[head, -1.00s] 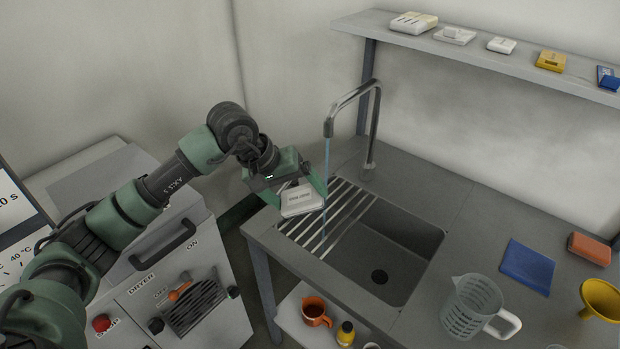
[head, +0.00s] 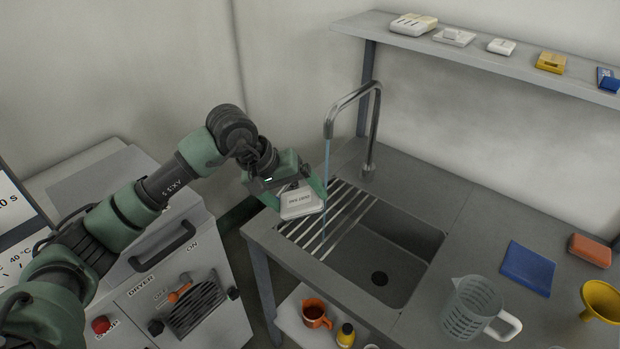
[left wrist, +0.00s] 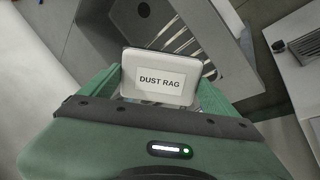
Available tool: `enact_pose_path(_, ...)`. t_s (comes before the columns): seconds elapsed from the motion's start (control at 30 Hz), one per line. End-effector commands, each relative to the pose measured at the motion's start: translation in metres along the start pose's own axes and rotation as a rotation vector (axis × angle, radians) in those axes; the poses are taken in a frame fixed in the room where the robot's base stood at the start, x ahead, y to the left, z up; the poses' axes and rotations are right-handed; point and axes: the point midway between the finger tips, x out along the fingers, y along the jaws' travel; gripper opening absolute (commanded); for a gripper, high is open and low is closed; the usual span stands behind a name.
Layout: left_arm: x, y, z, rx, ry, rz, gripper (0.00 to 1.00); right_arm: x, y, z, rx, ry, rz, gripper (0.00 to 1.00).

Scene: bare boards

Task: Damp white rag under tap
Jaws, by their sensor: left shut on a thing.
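A white rag (head: 300,206), shaped like a flat pad with rounded corners, is in my left gripper (head: 302,199). The gripper is shut on it, one green finger on each side. Its label reads "DUST RAG" in the left wrist view (left wrist: 160,80). The chrome tap (head: 372,130) arches over the sink, and a thin blue water stream (head: 327,175) falls from its spout. In the head view the stream passes just right of the rag and finger; I cannot tell whether it touches them. The rag is above the ribbed drainer (head: 340,208). My right gripper is not in view.
The sink basin (head: 395,240) is right of the drainer. A clear jug (head: 473,308), blue cloth (head: 527,267), orange block (head: 590,250) and yellow funnel (head: 602,298) are on the counter. A shelf (head: 480,60) with small items hangs behind. A dryer cabinet (head: 180,270) stands at left.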

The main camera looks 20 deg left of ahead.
Motion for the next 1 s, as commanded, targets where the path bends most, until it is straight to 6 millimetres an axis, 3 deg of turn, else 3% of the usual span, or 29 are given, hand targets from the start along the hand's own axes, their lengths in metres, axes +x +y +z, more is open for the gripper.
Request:
enact_pose_path(0.37, -0.002, 0.001, 0.001, 0.001, 0.001, 0.0, 0.58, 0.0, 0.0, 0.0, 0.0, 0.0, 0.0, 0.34)
enact_pose_path(1.0, -0.048, 0.009, 0.036, 0.002, 0.001, 0.0, 0.58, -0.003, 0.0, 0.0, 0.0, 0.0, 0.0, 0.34)
